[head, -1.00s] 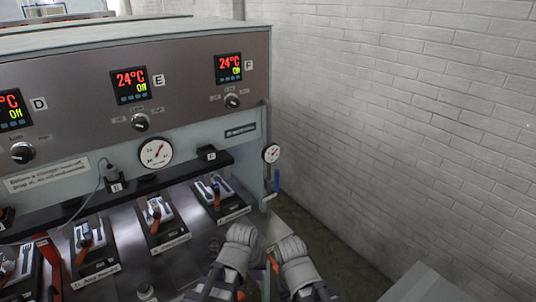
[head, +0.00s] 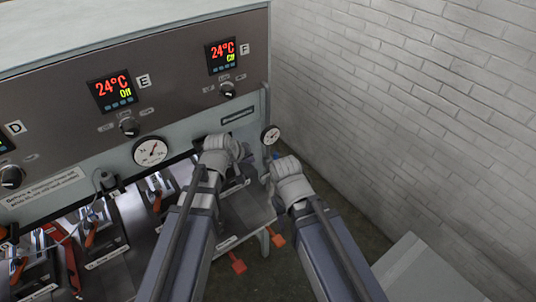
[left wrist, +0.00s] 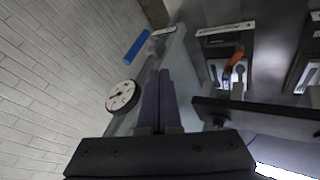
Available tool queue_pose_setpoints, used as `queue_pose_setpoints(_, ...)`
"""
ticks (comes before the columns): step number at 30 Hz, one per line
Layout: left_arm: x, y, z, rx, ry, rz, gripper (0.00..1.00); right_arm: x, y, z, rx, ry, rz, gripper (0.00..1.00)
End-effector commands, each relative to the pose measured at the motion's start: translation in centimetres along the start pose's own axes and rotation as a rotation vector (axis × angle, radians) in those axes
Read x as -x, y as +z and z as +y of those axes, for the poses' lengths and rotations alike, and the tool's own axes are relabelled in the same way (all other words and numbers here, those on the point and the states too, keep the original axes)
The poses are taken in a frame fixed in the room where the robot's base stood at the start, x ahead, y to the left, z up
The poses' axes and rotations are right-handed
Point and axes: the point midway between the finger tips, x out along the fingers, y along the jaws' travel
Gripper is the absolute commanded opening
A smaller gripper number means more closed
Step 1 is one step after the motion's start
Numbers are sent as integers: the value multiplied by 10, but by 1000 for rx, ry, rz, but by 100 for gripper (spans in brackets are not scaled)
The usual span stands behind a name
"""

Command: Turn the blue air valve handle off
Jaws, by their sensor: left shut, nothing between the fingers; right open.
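The blue valve handle (left wrist: 135,46) is a straight blue bar at the upper left of the left wrist view, next to a pale metal fitting at the machine's edge. In the head view only a sliver of blue (head: 276,155) shows below the small gauge, beside my right gripper. My left gripper (left wrist: 160,75) is shut and empty; its dark purple fingertips point toward the handle's area, apart from it in the picture. In the head view my left gripper (head: 225,148) is in front of station F. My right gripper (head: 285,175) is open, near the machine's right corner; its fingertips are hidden.
The small round gauge (head: 270,135) is on the machine's right edge and shows in the left wrist view (left wrist: 122,95). A dark shelf bar (left wrist: 250,115) lies right of my left fingers. A brick wall (head: 420,100) stands to the right, with a grey box (head: 410,270) below.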

Motion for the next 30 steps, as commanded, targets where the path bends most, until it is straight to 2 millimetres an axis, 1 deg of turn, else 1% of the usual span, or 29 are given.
queue_pose_setpoints(7,-1,0,0,-1,-1,-1,0,-1,0,0,0,0,0,50)
queue_pose_setpoints(11,-11,1,-1,-2,-1,-1,0,-10,-1,-1,0,0,0,50)
queue_pose_setpoints(14,-26,2,-2,-3,-1,-1,0,-22,-2,-2,-1,0,1,50)
queue_pose_setpoints(18,-51,2,-3,-3,-1,-1,0,-42,-3,-4,-3,0,2,50)
queue_pose_setpoints(27,-101,2,-2,-3,0,-1,0,-82,-6,-8,-1,1,3,50)
queue_pose_setpoints(29,-109,2,-2,-3,0,-1,0,-88,-6,-8,0,1,3,50)
queue_pose_setpoints(30,-107,0,8,-4,1,-2,0,-81,-6,-7,0,1,3,50)
